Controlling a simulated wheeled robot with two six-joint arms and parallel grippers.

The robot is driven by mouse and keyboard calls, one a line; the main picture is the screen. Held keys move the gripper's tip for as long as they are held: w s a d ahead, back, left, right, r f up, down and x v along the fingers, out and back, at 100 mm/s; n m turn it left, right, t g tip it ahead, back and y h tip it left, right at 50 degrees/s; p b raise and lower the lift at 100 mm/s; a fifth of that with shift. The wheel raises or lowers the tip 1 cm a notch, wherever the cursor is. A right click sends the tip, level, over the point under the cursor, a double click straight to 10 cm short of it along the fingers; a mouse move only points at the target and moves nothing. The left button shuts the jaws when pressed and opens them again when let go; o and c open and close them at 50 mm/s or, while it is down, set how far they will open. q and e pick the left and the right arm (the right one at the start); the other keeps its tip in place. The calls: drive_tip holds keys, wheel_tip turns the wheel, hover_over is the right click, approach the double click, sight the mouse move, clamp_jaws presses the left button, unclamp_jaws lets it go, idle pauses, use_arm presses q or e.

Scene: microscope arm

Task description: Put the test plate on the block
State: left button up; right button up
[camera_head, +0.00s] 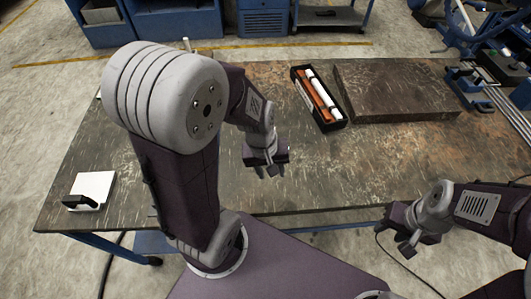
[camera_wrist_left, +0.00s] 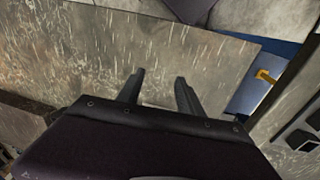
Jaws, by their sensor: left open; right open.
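The test plate appears to be the white square plate (camera_head: 95,186) with a black handle, lying on the table's left front part. The block appears to be the wide dark slab (camera_head: 395,85) at the table's right rear. My left gripper (camera_head: 269,170) is open and empty above the middle of the table, to the right of the plate and to the left of the block. In the left wrist view its two fingers (camera_wrist_left: 158,88) are apart over bare table. My right gripper (camera_head: 405,243) is open and empty off the table's front edge, at the right.
A black tray (camera_head: 336,124) holding orange and white tools stands just left of the block. A blue clamp or vise (camera_head: 468,88) is at the table's right end. The worn table (camera_head: 330,180) is clear in its middle. My left arm hides part of its left side.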

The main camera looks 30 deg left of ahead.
use_arm(q)
drive_tip(key=w+a+n+t, duration=0.1)
drive_tip(key=w+a+n, duration=0.2)
drive_tip(key=n, duration=0.3)
drive_tip(key=w+a+f+n+t+h+p, duration=0.1)
drive_tip(key=w+a+n, duration=0.2)
drive_tip(key=n, duration=0.3)
drive_tip(key=w+a+n, duration=0.3)
drive_tip(key=n, duration=0.2)
drive_tip(key=shift+w+a+f+n+t+h, duration=0.2)
drive_tip(key=shift+n+t+h, duration=0.1)
drive_tip(key=shift+n+t, duration=0.1)
drive_tip(key=shift+w+f, duration=0.2)
drive_tip(key=shift+f, duration=0.05)
drive_tip(key=b+x, duration=0.1)
drive_tip(key=x, duration=0.3)
drive_tip(key=shift+d+f+b, duration=0.1)
drive_tip(key=shift+d+b, duration=0.2)
drive_tip(key=shift+b, duration=0.05)
drive_tip(key=shift+w+d+f, duration=0.1)
drive_tip(key=shift+w+f, duration=0.2)
drive_tip(key=shift+f, duration=0.05)
drive_tip(key=shift+s+r, duration=0.1)
drive_tip(key=shift+c, duration=0.5)
clamp_jaws()
use_arm(e)
wheel_tip(320, 180, down, 2)
drive_tip(key=shift+f, duration=0.1)
